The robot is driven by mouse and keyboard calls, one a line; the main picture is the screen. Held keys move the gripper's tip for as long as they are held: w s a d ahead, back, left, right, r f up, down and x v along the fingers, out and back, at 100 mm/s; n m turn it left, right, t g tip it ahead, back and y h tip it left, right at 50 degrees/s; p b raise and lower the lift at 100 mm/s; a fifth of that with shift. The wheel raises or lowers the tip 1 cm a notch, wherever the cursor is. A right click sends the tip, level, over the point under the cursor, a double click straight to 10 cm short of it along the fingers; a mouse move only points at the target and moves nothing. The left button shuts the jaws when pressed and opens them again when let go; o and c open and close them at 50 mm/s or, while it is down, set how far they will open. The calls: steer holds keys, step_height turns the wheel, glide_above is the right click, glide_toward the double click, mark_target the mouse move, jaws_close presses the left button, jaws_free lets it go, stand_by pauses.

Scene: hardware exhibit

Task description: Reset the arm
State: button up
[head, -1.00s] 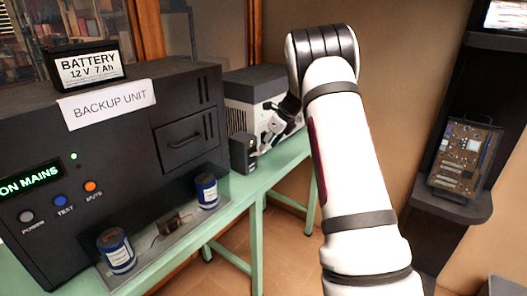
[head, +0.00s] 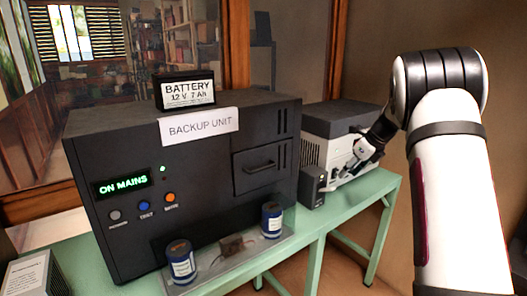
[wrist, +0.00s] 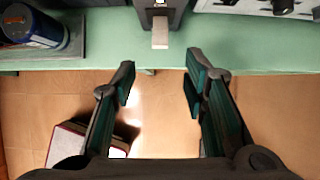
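My white arm (head: 455,200) reaches up on the right of the head view and bends down at a black-banded joint. My gripper (wrist: 160,85) is open and empty in the wrist view, its two fingers apart. Between and beyond the fingertips are the green bench edge (wrist: 110,55) and the floor. A small dark device (wrist: 158,14) with a pale tab lies just past the fingertips; it also shows in the head view (head: 312,188).
The black backup unit (head: 215,200) reads ON MAINS and carries a battery (head: 187,91). Two blue cans (head: 181,262) (head: 271,220) stand on a tray before it. A grey-and-white machine (head: 345,122) stands behind the small device. A boxy object (wrist: 85,142) shows low in the wrist view.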

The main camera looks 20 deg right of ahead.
steer(key=s+a+r+n+g+p, duration=0.1)
steer(key=s+a+r+n, duration=0.7)
steer(key=s+a, duration=0.15)
steer(key=s+a+r+n+p, duration=0.2)
steer(key=s+a+r+n, duration=0.6)
steer(key=a, duration=0.3)
steer(key=s+a+f+n+h+p, duration=0.1)
steer(key=s+a+n, duration=0.3)
steer(key=s+n, duration=0.4)
steer(key=s+a+f+n+h+p, duration=0.1)
steer(key=s+a+n, duration=0.3)
steer(key=s, duration=1.4)
steer(key=n, duration=0.4)
steer(key=shift+s+a+f, duration=0.25)
steer(key=shift+a+f, duration=0.1)
